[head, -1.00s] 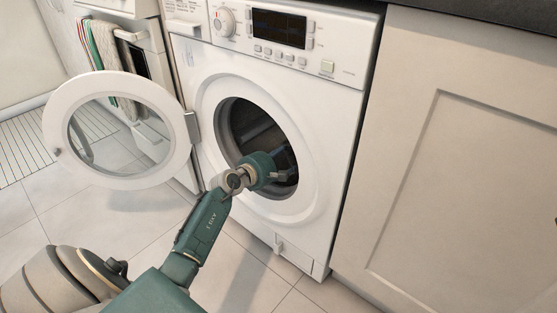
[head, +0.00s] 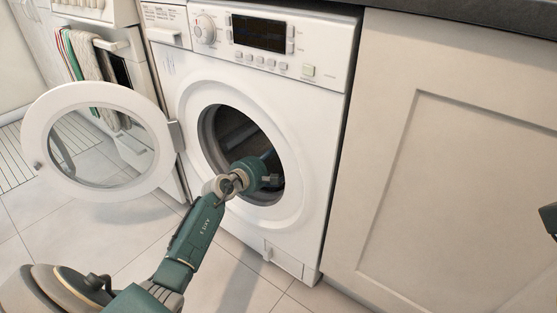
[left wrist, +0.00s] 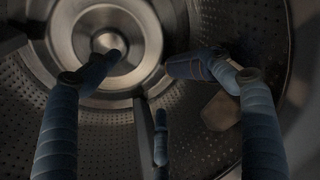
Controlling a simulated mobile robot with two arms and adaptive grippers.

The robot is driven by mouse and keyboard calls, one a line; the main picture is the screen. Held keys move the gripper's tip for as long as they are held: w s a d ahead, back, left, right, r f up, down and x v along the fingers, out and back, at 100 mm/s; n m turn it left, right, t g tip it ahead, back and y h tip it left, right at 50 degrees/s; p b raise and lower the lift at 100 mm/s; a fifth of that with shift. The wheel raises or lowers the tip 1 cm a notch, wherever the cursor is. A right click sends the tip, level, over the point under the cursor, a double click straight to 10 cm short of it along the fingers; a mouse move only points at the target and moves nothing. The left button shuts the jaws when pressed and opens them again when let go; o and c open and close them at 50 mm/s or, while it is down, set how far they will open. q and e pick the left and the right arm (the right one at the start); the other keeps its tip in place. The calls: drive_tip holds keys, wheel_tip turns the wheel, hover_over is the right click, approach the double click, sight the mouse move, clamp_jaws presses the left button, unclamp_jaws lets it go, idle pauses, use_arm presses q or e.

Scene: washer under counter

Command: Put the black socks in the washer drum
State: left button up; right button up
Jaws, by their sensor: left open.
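The white washer (head: 320,130) stands under the counter with its round door (head: 30,150) swung open to the left. My left gripper (head: 271,181) reaches into the drum opening. In the left wrist view my left gripper (left wrist: 143,62) is open inside the metal drum (left wrist: 205,28), its blue fingers spread and nothing seen between them. I cannot make out the black socks in either view; the drum's lower part is dim and partly hidden by the fingers. A small dark piece, seemingly part of my right gripper (head: 549,218), shows at the right edge of the head view.
A beige cabinet (head: 455,190) stands right of the washer, under a dark countertop (head: 500,15). An oven with a striped towel (head: 85,65) hanging on it is at the left, behind the washer door. The tiled floor (head: 120,235) in front is clear.

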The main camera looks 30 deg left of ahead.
use_arm(q)
drive_tip(key=d+v, duration=0.1)
drive_tip(key=v, duration=1.1)
drive_tip(key=shift+a, duration=0.4)
